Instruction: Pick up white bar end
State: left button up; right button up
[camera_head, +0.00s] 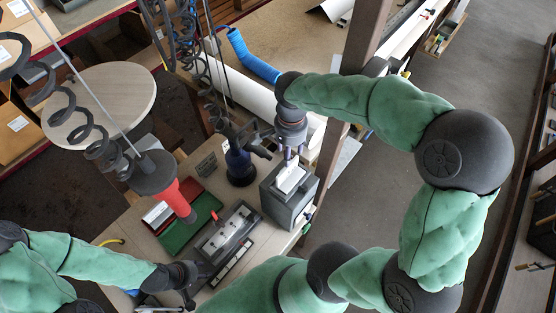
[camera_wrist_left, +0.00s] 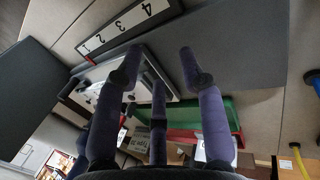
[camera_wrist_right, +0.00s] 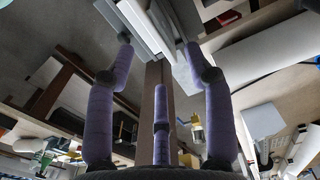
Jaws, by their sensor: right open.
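White pieces (camera_head: 291,177), likely the white bar ends, sit in the top of a grey box (camera_head: 287,204) at the right side of the bench. Single pieces are too small to tell apart. My right gripper (camera_head: 288,153) is open and points down just above them. In the right wrist view, its spread fingers (camera_wrist_right: 160,48) reach towards the box (camera_wrist_right: 142,24) at the top; I cannot tell if they touch anything. My left gripper (camera_head: 188,288) is low by the dark fixture (camera_head: 226,238). In the left wrist view, its fingers (camera_wrist_left: 159,58) are apart and empty.
A green tray (camera_head: 188,226) lies left of the fixture. The left wrist view shows a numbered strip (camera_wrist_left: 125,25). A wooden post (camera_head: 362,40) stands behind my right arm.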

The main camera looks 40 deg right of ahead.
send_over(289, 175)
notch_tip(289, 175, down, 4)
jog(key=shift+f, duration=0.2)
jog(key=shift+w+f, duration=0.15)
jog(key=shift+f, duration=0.4)
notch_tip(289, 175, down, 5)
jog(key=shift+w+d+r, duration=0.1)
jog(key=shift+d, duration=0.05)
grip_shut()
